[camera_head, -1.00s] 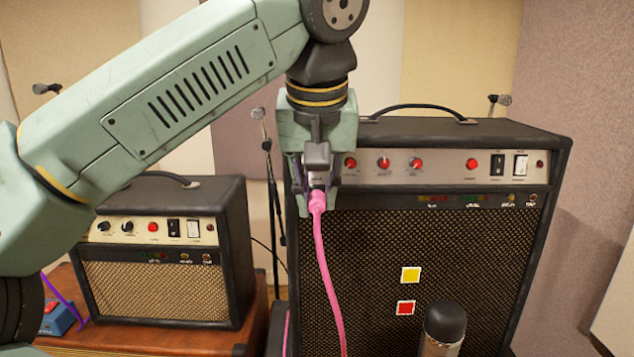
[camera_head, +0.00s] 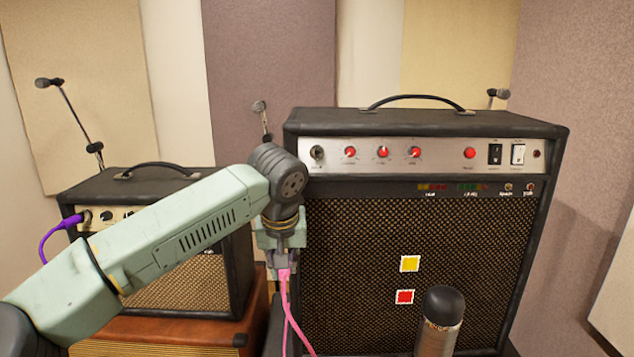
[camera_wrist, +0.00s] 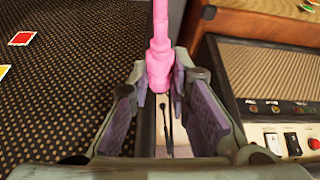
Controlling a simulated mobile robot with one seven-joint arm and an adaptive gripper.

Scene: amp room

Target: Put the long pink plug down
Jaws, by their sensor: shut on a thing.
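My gripper (camera_head: 280,262) hangs in front of the lower left side of the large amp, pointing down. It is shut on the long pink plug (camera_head: 284,275), whose pink cable trails down out of view. In the wrist view the pink plug (camera_wrist: 160,72) sits between the two purple-padded fingers of my gripper (camera_wrist: 160,95), with its cable leading away toward the top. The plug's tip is hard to make out there.
The large amp (camera_head: 420,122) stands at the right with an uncovered jack at its panel's left end. A smaller amp (camera_head: 85,185) with a purple cable (camera_head: 55,232) plugged in stands on a wooden cabinet (camera_head: 180,330). A microphone (camera_head: 440,320) stands in front.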

